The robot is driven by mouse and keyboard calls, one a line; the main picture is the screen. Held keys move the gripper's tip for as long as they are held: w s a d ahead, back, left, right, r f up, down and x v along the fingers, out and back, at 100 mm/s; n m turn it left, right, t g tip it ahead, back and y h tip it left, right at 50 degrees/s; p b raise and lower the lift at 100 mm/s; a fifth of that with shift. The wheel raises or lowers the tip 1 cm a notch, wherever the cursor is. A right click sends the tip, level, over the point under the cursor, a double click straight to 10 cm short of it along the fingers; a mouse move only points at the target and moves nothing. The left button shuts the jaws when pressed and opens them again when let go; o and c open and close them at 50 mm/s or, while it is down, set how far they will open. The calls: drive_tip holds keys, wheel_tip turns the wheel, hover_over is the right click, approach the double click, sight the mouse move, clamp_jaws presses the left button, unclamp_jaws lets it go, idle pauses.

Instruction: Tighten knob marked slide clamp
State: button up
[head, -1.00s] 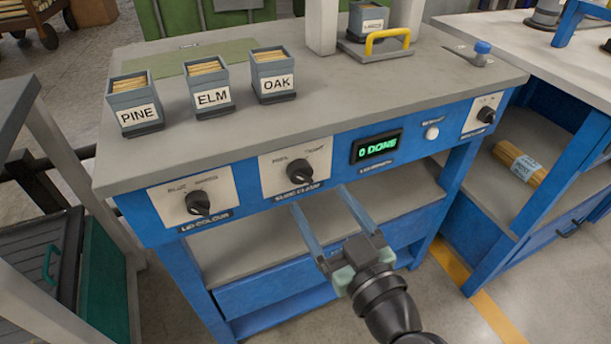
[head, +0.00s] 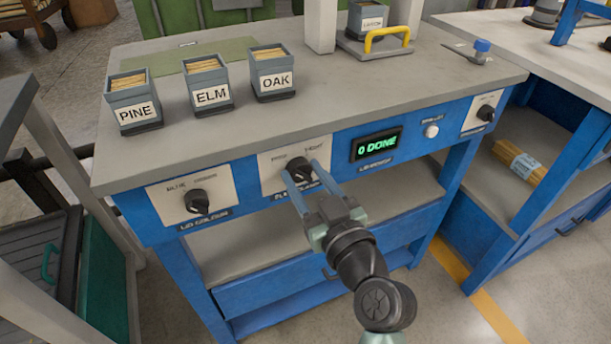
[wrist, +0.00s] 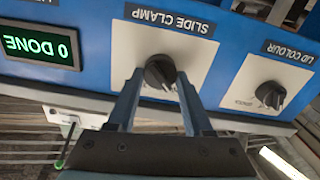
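The slide clamp knob (head: 299,169) is a dark round knob with a ridge, on a white plate on the blue front of the bench. In the wrist view the knob (wrist: 160,72) sits beneath the label SLIDE CLAMP, which appears upside down. My gripper (head: 304,173) is open at the knob, one finger on each side. In the wrist view its fingertips (wrist: 160,75) flank the knob with small gaps, and I cannot tell whether either touches. The fingers partly hide the plate and label in the head view.
The lid colour knob (head: 197,201) is to the left on the same panel. A green display (head: 376,145) reading 0 DONE and a white button (head: 431,132) are to the right. Boxes marked PINE (head: 134,112), ELM (head: 211,97) and OAK (head: 275,82) stand on top.

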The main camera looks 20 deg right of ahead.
clamp_jaws()
drive_tip(key=m+p, duration=0.1)
drive_tip(key=m, duration=0.4)
drive_tip(key=shift+d, duration=0.1)
drive_tip(key=m+p, duration=0.2)
drive_tip(key=m, duration=0.2)
drive_tip(key=shift+m, duration=0.3)
drive_tip(key=m+p, duration=0.2)
drive_tip(key=m, duration=0.3)
drive_tip(key=shift+d, duration=0.1)
drive_tip(key=shift+f+m+p, duration=0.2)
drive_tip(key=shift+m+p, duration=0.55)
drive_tip(key=shift+m, duration=0.85)
